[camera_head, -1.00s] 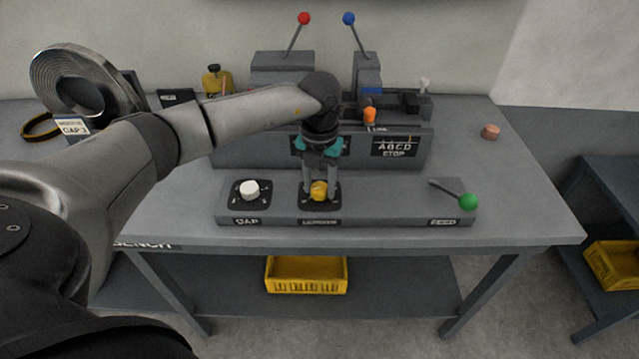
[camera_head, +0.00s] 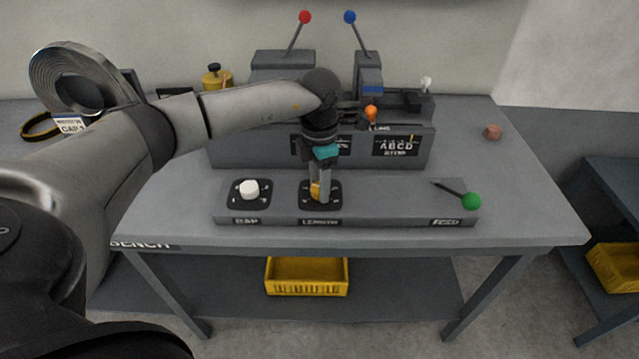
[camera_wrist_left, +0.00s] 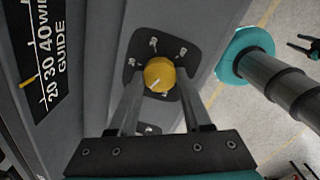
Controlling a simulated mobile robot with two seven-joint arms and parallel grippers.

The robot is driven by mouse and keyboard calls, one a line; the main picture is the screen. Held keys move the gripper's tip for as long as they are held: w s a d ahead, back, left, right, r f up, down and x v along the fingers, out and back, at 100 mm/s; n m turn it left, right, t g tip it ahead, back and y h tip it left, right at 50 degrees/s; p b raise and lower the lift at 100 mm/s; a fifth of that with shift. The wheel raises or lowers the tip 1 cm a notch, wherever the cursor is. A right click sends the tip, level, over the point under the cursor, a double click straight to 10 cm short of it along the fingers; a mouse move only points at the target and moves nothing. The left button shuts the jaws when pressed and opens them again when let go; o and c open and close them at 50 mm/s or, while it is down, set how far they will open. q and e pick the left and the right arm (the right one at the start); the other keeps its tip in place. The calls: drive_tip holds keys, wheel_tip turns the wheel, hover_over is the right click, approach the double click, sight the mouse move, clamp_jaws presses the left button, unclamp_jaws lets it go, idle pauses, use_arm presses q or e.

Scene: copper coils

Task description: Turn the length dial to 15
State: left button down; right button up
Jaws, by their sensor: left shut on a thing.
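The length dial is a yellow knob (camera_head: 314,190) on a dark plate (camera_head: 333,197) above the LENGTH label (camera_head: 321,222). My left gripper (camera_head: 320,194) points down on the knob and is shut on it, hiding part of it. In the left wrist view the yellow knob (camera_wrist_left: 159,74) sits between the two fingers (camera_wrist_left: 158,95), with a pale pointer mark near its lower left edge.
A white GAP knob (camera_head: 249,189) stands left of the dial. A lever with a green ball (camera_head: 471,201) is at the right of the panel. Levers with red (camera_head: 305,17) and blue (camera_head: 350,17) balls rise behind. The right tabletop is mostly clear.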

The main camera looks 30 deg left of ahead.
use_arm(q)
drive_tip(key=shift+m, duration=0.6)
drive_tip(key=shift+c, duration=1.7)
unclamp_jaws()
wheel_tip(320, 180, up, 15)
drive_tip(key=p, duration=0.1)
drive_tip(key=shift+r, duration=0.15)
